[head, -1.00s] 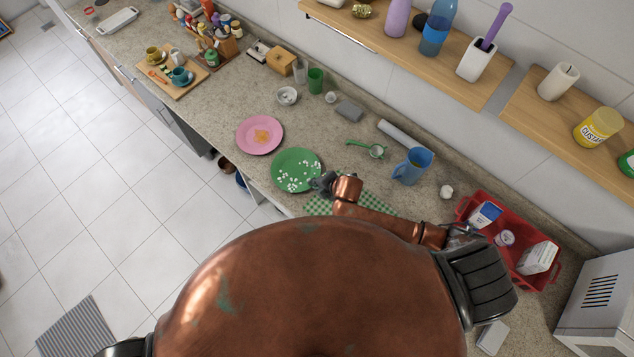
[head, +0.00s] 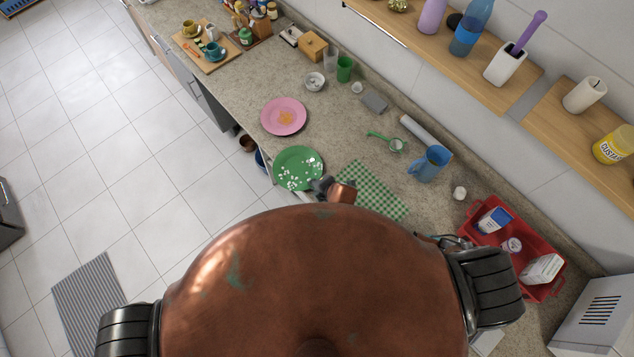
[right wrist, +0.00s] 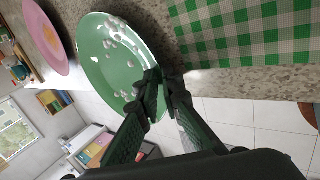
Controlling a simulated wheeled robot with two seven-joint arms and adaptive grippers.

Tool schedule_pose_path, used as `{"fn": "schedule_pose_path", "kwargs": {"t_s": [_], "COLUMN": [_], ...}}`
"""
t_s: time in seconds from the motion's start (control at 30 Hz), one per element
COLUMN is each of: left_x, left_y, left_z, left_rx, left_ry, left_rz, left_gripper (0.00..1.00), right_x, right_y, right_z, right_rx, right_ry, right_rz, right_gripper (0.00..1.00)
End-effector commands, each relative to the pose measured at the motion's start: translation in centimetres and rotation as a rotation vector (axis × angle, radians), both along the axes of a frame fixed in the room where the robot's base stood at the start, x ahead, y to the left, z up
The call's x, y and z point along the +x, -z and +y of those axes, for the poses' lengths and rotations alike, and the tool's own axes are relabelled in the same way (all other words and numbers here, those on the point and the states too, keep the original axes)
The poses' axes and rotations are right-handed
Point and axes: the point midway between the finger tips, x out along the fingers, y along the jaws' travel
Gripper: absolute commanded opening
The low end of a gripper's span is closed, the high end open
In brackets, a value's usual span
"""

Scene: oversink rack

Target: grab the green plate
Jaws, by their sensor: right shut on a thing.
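The green plate (head: 296,163) has small white pieces scattered on it. In the head view it is at the front edge of the counter, partly reaching past that edge. My right gripper (head: 322,186) is at the plate's near right rim. In the right wrist view the green plate (right wrist: 117,62) is beyond the fingers, and the right gripper (right wrist: 160,82) is shut on its rim. Whether the plate is lifted clear of the counter is hard to tell. My left gripper is not in view.
A pink plate (head: 284,116) lies behind the green one. A green checked cloth (head: 372,190) is to the right, with a blue pitcher (head: 430,163) and a red crate (head: 522,237) of containers farther right. Floor (head: 150,200) is open on the left.

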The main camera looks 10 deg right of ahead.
Motion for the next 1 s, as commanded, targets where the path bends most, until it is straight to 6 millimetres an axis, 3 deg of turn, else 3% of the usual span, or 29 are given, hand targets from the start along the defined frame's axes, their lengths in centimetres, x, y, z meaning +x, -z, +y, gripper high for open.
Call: {"fn": "schedule_pose_path", "kwargs": {"t_s": [0.27, 0.3, 0.6, 1.0], "left_x": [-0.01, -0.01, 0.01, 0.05], "left_y": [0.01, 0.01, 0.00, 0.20], "left_z": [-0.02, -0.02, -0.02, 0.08], "left_rx": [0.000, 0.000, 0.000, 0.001], "left_ry": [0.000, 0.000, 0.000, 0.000], "left_rz": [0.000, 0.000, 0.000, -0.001], "left_gripper": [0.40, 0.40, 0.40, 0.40], "right_x": [-0.26, -0.26, -0.15, 0.15], "right_y": [0.21, 0.21, 0.14, 0.14], "right_z": [-0.04, -0.04, 0.01, -0.51], "right_rx": [-0.001, -0.002, -0.001, -0.001], "right_ry": [0.001, 0.001, 0.001, 0.000], "right_rz": [0.004, 0.005, 0.003, 0.002], "right_gripper": [0.00, 0.08, 0.27, 0.27]}}
